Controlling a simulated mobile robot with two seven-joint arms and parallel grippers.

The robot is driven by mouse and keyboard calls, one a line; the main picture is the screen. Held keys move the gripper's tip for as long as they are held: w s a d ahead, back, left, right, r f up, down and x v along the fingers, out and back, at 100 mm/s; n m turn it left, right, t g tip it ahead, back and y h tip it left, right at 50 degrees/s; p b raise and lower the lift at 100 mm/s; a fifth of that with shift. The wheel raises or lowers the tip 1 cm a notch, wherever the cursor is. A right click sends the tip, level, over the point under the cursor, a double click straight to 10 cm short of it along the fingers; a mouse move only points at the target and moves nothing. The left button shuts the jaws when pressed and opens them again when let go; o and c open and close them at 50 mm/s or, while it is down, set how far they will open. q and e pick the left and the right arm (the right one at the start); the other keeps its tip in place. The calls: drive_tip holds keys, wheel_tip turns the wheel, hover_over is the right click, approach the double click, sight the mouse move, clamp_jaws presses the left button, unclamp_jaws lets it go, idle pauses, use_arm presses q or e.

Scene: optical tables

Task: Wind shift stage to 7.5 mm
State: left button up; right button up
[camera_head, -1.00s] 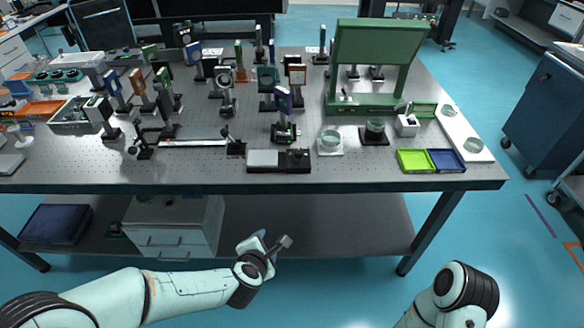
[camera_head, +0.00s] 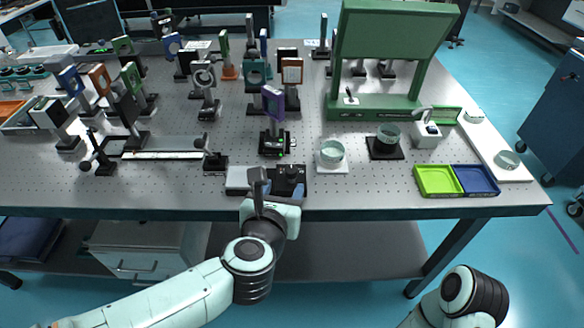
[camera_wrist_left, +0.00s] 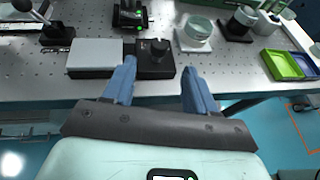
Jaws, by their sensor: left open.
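A low unit with a pale grey plate (camera_head: 238,178) and a black block with a round knob (camera_head: 291,172) lies at the table's front edge. In the left wrist view the plate (camera_wrist_left: 95,57) is left of the black knob (camera_wrist_left: 157,48). Behind it stands a purple-framed mount (camera_head: 273,103) on a black base with green lights (camera_wrist_left: 130,15). I cannot read any scale. My left gripper (camera_head: 277,188) is at the front edge, open and empty. In the left wrist view its blue fingers (camera_wrist_left: 160,88) are wide apart, with the knob ahead, between their lines. My right gripper is out of view.
A glass dish on a white base (camera_head: 332,155) and one on a black base (camera_head: 387,140) stand to the right. Green and blue trays (camera_head: 437,181) lie further right. A rail with posts (camera_head: 160,155) is left. A green frame (camera_head: 374,108) stands behind.

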sight(289, 172)
use_arm(q)
drive_tip(key=b+x, duration=0.1)
drive_tip(key=x, duration=0.9)
drive_tip(key=shift+w+f, duration=0.25)
drive_tip(key=shift+w, duration=0.05)
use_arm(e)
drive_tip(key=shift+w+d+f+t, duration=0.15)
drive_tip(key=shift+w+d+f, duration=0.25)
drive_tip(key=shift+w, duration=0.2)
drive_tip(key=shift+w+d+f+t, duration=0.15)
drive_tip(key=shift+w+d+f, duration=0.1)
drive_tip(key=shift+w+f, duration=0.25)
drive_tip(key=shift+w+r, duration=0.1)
use_arm(q)
drive_tip(key=c, duration=1)
drive_tip(key=shift+o, duration=0.2)
drive_tip(key=shift+m+h, duration=0.3)
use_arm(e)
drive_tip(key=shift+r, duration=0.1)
